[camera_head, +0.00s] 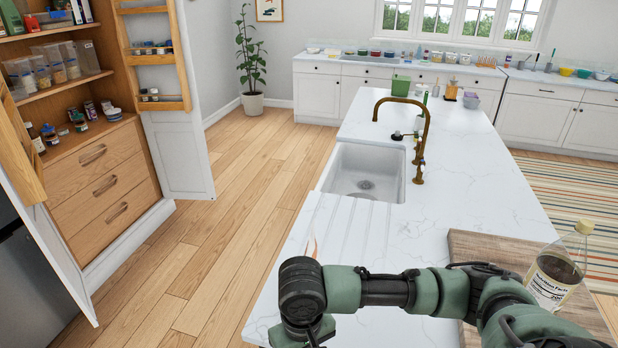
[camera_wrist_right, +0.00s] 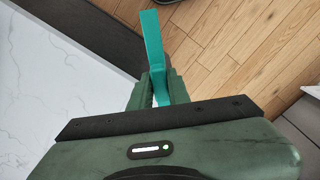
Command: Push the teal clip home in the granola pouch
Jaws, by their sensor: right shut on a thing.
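My right gripper (camera_wrist_right: 158,90) is shut on the teal clip (camera_wrist_right: 154,42), which stands out past the fingertips as a long flat strip in the right wrist view. The clip is over the wood floor beside the edge of a white marbled surface. In the head view my right arm comes in from the lower right, and its gripper is hidden or cut off at the bottom edge. Several clear packs with brownish contents (camera_head: 50,66) stand on a shelf of the open cabinet at left; I cannot tell whether the granola pouch is among them. My left gripper is not in view.
The island counter (camera_head: 450,200) holds a sink (camera_head: 365,172), a brass tap (camera_head: 424,130) and a wooden board (camera_head: 490,248). A bottle (camera_head: 556,268) is at the right. The open pantry cabinet (camera_head: 95,175) has its doors swung out. The floor between cabinet and island is clear.

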